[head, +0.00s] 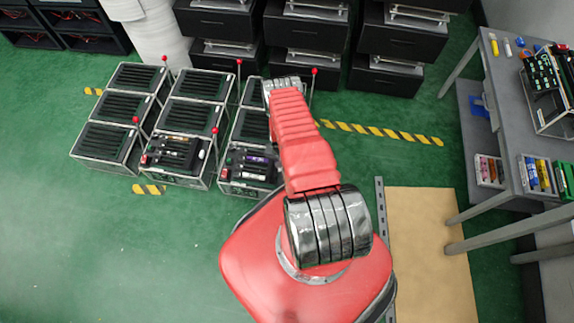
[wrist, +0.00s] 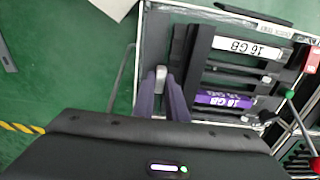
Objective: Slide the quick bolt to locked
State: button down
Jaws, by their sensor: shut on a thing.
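In the wrist view my gripper (wrist: 162,82) reaches the near left side of a metal-framed fixture. Its two purple-grey fingers are shut on a small pale knob (wrist: 160,72), which looks like the quick bolt's handle. The bolt's rod and its end stop are mostly hidden by the fingers and the black gripper body.
Other framed fixtures (head: 110,132) stand in rows to the left, with thin levers ending in red balls (head: 215,131). Black drawer units (head: 306,32) stand behind. A grey table (head: 510,110) is at the right. The green floor at front left is clear.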

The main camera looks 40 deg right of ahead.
jog(key=shift+w+a, duration=0.6)
jog(key=shift+w, duration=0.15)
jog(key=c, duration=1.8)
grip_release()
jog(key=shift+o, duration=0.2)
jog(key=shift+r, duration=0.1)
jog(key=shift+r, duration=0.2)
notch_tip(320, 180, up, 13)
